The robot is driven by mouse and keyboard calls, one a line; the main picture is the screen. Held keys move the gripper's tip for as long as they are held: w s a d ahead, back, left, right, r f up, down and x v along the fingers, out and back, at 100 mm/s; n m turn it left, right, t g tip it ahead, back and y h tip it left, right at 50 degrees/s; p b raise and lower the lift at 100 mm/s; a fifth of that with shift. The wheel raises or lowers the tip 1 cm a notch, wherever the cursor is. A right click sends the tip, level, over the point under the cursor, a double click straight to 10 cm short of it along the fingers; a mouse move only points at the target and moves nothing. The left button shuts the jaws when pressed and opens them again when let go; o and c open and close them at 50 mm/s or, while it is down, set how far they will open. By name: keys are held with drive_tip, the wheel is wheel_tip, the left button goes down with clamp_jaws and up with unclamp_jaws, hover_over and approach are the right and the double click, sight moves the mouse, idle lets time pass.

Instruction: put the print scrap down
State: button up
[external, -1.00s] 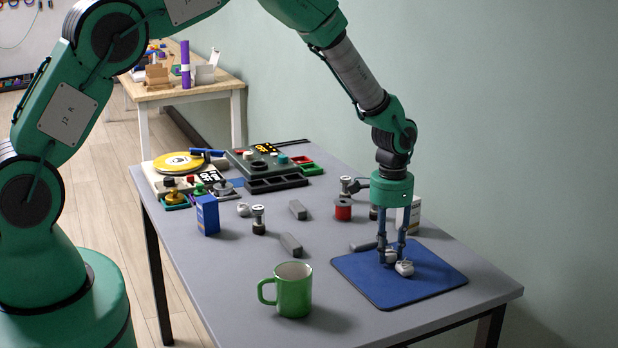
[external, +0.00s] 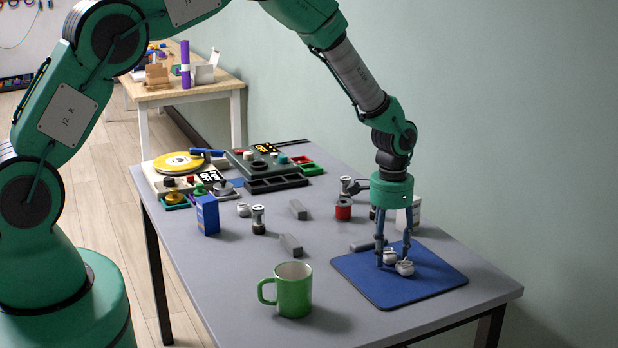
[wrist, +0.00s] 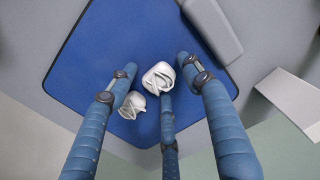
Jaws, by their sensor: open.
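Two white crumpled scraps rest on the blue mat (external: 368,283); I cannot tell which is the print scrap. One scrap (external: 404,268) is nearer the front, and the other scrap (external: 389,256) sits just behind it. In the wrist view, one scrap (wrist: 158,77) lies between my spread fingers and the other (wrist: 132,104) lies beside the left finger. My gripper (external: 393,262) is open, fingers pointing down, with the tips low over the mat around the scraps. The wrist view shows the blue fingers of my gripper (wrist: 160,80) apart, with nothing clamped.
A green mug (external: 293,290) stands left of the mat. A grey block (external: 362,245) lies at the mat's back edge, with a white box (external: 413,214) behind. A red spool (external: 343,210) and blue box (external: 207,215) stand farther back. The table's front right is clear.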

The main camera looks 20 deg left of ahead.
sight(387, 251)
wheel_tip(387, 251, up, 12)
drive_tip(key=p, duration=0.1)
drive_tip(key=shift+p, duration=0.4)
drive_tip(key=shift+r, duration=0.1)
idle(0.5)
drive_tip(key=s+a+r+n+t, duration=0.1)
drive_tip(key=s+a+r+n, duration=0.15)
drive_tip(key=a+r, duration=1.15)
drive_tip(key=s+a+r+n+t, duration=0.15)
drive_tip(key=s+a+r, duration=0.25)
drive_tip(key=a+r, duration=1.05)
drive_tip(key=s+a+r+n+t, duration=0.2)
drive_tip(key=s+a+r, duration=0.65)
drive_tip(key=s, duration=0.25)
drive_tip(key=s+a+n, duration=0.1)
drive_tip(key=s+a, duration=0.3)
drive_tip(key=s, duration=0.4)
drive_tip(key=s+a+r+n+t, duration=0.1)
drive_tip(key=s+a, duration=0.3)
drive_tip(key=s, duration=0.5)
drive_tip(key=shift+a+r+n, duration=0.15)
drive_tip(key=shift+a+n, duration=0.1)
drive_tip(key=shift+n, duration=0.25)
